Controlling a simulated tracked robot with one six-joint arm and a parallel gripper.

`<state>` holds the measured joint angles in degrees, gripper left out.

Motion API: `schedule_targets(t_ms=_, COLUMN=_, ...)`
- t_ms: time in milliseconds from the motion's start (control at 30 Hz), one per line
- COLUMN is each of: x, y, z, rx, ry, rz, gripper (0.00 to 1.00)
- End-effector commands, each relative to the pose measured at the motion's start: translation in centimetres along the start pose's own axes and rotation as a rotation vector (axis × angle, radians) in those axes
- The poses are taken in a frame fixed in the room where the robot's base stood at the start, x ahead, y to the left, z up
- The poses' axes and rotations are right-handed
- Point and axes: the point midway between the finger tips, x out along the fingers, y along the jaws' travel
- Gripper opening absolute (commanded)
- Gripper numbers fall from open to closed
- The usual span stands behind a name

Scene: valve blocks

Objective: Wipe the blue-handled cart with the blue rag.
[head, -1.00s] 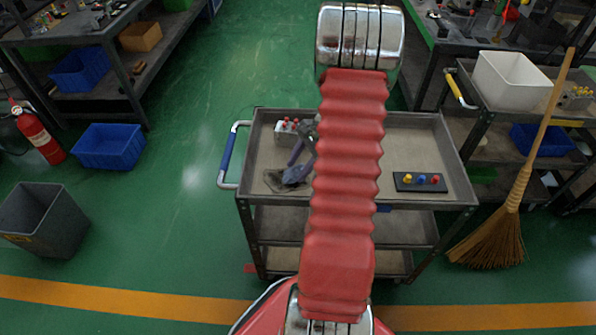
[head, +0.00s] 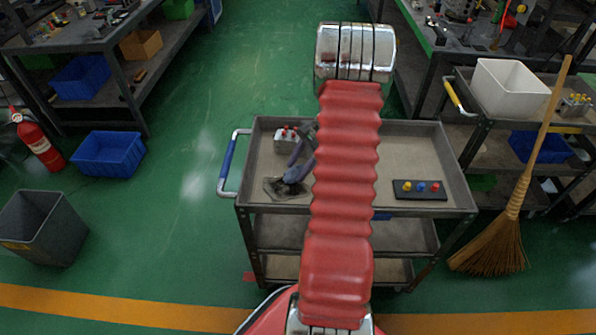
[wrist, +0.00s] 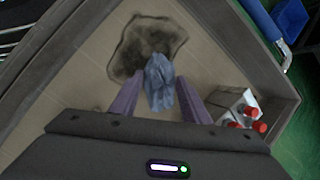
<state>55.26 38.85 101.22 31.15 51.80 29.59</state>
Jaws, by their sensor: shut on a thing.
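The blue-handled cart (head: 410,165) stands in front of me, its blue handle (head: 228,160) on the left side. The handle also shows in the wrist view (wrist: 258,18). My gripper (head: 293,178) is over the left part of the cart's top tray. Its purple fingers are shut on the crumpled blue rag (wrist: 160,84). In the wrist view the rag is at the near edge of a dark stain (wrist: 148,42) on the tray. I cannot tell whether the rag touches the tray. My red arm hides the tray's middle in the head view.
A white block with red-topped valves (head: 286,138) stands on the tray close to my gripper. A broom (head: 500,232) leans against the right-hand cart.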

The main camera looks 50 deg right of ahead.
Motion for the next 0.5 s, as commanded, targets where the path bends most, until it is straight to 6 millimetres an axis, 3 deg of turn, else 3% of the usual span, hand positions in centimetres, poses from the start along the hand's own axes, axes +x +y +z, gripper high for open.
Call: schedule_targets(t_ms=500, x=-0.02, y=-0.99, z=-0.7, rx=0.0, ry=0.0, rz=0.001, gripper=0.21)
